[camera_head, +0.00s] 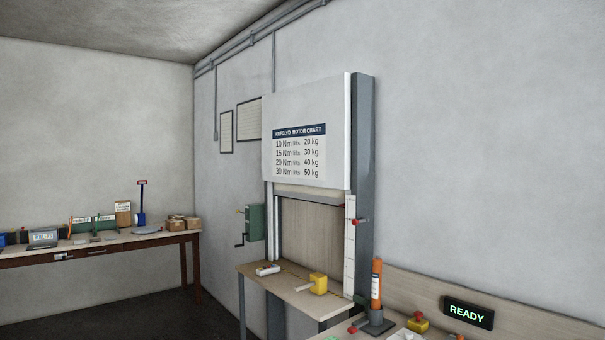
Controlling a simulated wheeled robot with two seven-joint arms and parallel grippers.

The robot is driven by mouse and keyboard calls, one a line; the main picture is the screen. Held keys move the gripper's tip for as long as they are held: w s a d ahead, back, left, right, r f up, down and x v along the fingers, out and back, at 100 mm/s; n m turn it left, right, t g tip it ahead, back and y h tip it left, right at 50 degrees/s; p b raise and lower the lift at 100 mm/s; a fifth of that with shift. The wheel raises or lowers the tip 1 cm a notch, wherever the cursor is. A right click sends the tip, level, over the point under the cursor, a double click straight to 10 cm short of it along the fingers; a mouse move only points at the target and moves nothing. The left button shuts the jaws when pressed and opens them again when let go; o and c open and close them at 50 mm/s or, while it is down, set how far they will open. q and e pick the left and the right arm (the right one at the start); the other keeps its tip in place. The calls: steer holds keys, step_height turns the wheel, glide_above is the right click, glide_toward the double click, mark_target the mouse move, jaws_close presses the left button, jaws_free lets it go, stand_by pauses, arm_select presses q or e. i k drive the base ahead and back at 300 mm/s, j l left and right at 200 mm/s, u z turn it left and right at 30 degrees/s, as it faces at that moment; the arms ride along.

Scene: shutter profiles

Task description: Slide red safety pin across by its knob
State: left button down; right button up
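A small red pin with a knob (361,221) sticks out to the right from the white guide rail (350,255) at the right side of the shutter frame. It is small in the head view, so how deep it sits in the rail cannot be told. Neither of my grippers shows in this view.
Below the frame, a wooden bench (294,292) carries a yellow block (318,284) and a white-and-red device (267,269). An orange cylinder (376,284) stands upright right of the rail. A red-topped yellow button box (417,322) and READY display (467,313) are further right.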

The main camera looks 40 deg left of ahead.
mark_target(354, 222)
steer(key=u, duration=0.8)
